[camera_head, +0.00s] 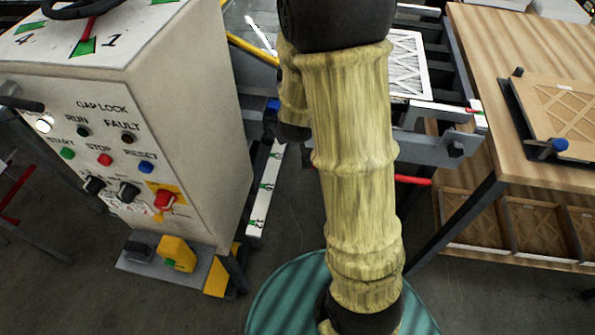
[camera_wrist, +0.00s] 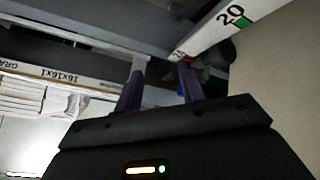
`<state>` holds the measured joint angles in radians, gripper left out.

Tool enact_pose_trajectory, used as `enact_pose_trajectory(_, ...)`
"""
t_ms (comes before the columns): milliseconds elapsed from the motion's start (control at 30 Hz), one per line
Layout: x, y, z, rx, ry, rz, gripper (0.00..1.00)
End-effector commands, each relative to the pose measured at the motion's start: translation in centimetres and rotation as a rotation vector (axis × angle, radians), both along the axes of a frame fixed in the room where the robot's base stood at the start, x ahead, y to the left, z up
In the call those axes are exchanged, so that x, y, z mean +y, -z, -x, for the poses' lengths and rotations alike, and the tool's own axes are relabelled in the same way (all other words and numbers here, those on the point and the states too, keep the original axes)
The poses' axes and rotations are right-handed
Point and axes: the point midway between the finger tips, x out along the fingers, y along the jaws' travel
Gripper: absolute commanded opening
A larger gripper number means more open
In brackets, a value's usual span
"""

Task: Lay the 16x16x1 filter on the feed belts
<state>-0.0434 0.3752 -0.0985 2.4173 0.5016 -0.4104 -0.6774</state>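A filter edge printed "16x16x1" (camera_wrist: 58,77) runs across the left of the wrist view, with white pleats below it. In the head view a white-framed pleated filter (camera_head: 408,66) lies on the feed frame (camera_head: 428,108), partly hidden behind my arm; its label cannot be read there. The belts themselves are mostly hidden. My gripper (camera_wrist: 160,82) shows in the wrist view with its two dark fingers apart and nothing visible between them. The filter edge is to the left of the fingers. In the head view my gripper is hidden behind the arm.
A control cabinet (camera_head: 160,110) stands at left. A numbered white scale (camera_head: 265,190) hangs beside it; a scale marked 20 (camera_wrist: 225,22) is near my fingers. A wooden table (camera_head: 500,55) at right holds a filter board (camera_head: 560,110), with more filters in bins below.

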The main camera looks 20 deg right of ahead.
Motion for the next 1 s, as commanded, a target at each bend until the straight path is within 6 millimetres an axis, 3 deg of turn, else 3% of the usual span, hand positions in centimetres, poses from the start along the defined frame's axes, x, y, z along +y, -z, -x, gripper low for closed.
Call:
enact_pose_trajectory(100,3.3,-1.2,3.4,0.090,-0.025,-0.165,0.40)
enact_pose_trajectory(200,5.3,-1.9,7.2,0.198,-0.024,-0.261,0.40)
enact_pose_trajectory(333,6.4,-2.7,12.3,0.341,0.010,-0.315,0.40)
enact_pose_trajectory(433,6.5,-3.1,15.0,0.415,0.043,-0.318,0.40)
enact_pose_trajectory(567,6.4,-3.2,16.2,0.452,0.063,-0.314,0.40)
enact_pose_trajectory(1000,6.4,-3.1,16.2,0.452,0.063,-0.316,0.40)
